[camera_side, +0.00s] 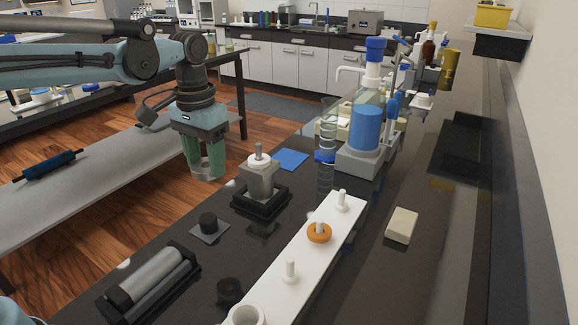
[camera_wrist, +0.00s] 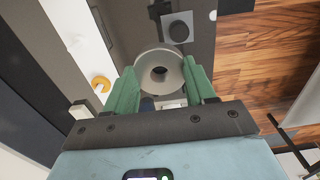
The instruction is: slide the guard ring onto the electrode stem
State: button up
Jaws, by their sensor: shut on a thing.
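My gripper (camera_side: 206,172) has green fingers and is shut on a grey guard ring (camera_side: 200,163), held in the air left of the grey block. In the wrist view the ring (camera_wrist: 141,66) sits between both fingertips, its round hole facing the camera. A grey block with an upright pale stem (camera_side: 258,153) stands on a black base on the bench, to the right of the ring and apart from it. White upright pegs (camera_side: 290,270) also stand on a long white board (camera_side: 272,272). I cannot tell for certain which upright is the electrode stem.
An orange ring (camera_side: 319,233) sits around a board peg; it also shows in the wrist view (camera_wrist: 101,84). A black knob on a grey square (camera_side: 209,224), a grey cylinder in a black cradle (camera_side: 150,275) and a blue-capped glass apparatus (camera_side: 366,125) stand nearby. A pale block (camera_side: 402,225) lies right.

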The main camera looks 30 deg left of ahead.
aim_at(258, 144)
jog(key=shift+w, duration=0.15)
jog(key=shift+w, duration=7.8)
jog(key=shift+f, duration=2.5)
jog(key=o, duration=1.2)
jog(key=shift+r, duration=0.5)
notch_tip(258, 144, up, 3)
jog(key=shift+r, duration=0.15)
jog(key=s+d+r, duration=0.2)
jog(key=d, duration=0.1)
jog(key=s+d+r, duration=0.2)
jog(key=d, duration=0.1)
jog(key=s+d+r, duration=0.2)
jog(key=d, duration=0.1)
jog(key=shift+s+d+r, duration=0.15)
jog(key=shift+d+r, duration=0.25)
